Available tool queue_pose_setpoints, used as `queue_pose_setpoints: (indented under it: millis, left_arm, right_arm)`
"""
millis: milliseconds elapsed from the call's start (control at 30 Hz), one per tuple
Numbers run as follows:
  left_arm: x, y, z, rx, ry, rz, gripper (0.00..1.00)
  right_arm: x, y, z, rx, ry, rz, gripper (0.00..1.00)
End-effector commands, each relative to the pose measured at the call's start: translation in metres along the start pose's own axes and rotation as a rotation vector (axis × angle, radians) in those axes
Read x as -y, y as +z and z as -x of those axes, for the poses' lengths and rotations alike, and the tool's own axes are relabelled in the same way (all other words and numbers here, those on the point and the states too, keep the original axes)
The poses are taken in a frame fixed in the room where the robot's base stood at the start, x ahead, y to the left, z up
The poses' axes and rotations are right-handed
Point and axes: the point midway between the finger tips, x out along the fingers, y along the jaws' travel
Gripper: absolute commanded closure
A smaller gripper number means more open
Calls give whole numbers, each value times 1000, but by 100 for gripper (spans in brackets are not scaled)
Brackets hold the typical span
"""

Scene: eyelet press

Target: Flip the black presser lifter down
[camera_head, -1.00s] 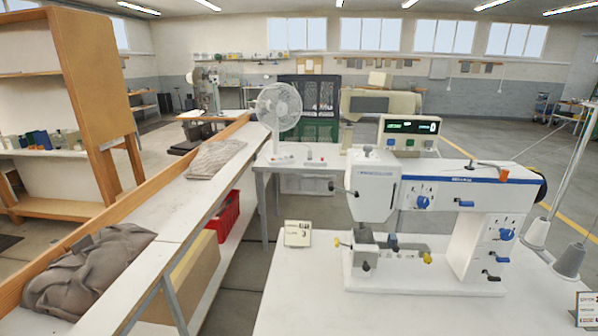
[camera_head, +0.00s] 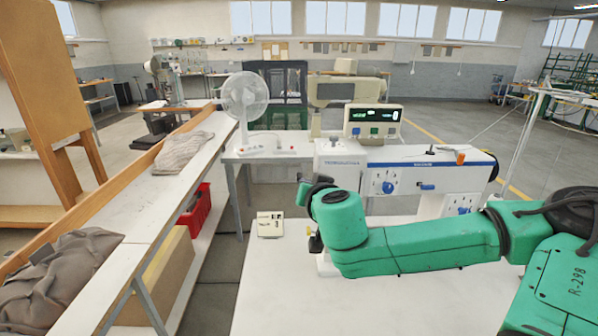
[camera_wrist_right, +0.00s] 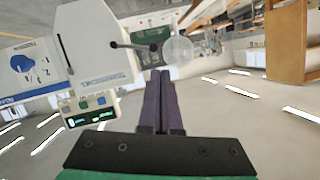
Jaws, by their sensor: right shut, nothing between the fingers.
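The white sewing machine (camera_head: 415,180) stands on the white table, its front and lower parts largely hidden behind my green right arm in the head view. In the right wrist view the white machine head (camera_wrist_right: 92,38) is on the left, seen rotated. A black lever (camera_wrist_right: 135,45) with a rounded end sticks out from the head's side; it looks like the presser lifter. My right gripper (camera_wrist_right: 161,76) is shut and empty, its fingertips just short of the lever in the picture. I cannot tell whether they touch. The lever is hidden in the head view. My left gripper is not in view.
A control box (camera_head: 373,122) with a lit display stands behind the machine. A small beige box (camera_head: 270,224) lies at the table's left edge. A white fan (camera_head: 246,100) stands on a table behind. The front of the white table (camera_head: 300,300) is clear.

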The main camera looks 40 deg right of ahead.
Motion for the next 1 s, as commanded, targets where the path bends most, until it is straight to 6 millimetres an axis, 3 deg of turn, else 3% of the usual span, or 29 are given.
queue_pose_setpoints:
  millis: [33,167,567,667,1000]
  left_arm:
    - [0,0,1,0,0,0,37]
    - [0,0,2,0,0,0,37]
    - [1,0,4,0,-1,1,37]
    - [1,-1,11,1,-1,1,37]
    - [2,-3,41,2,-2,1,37]
  right_arm:
    - [-7,-18,6,-39,19,-39,100]
    - [-19,-40,15,-90,43,-125,100]
    - [-20,-44,12,-96,48,-142,100]
    - [-20,-46,1,-94,48,-142,100]
    - [-22,-51,-65,-92,44,-149,100]
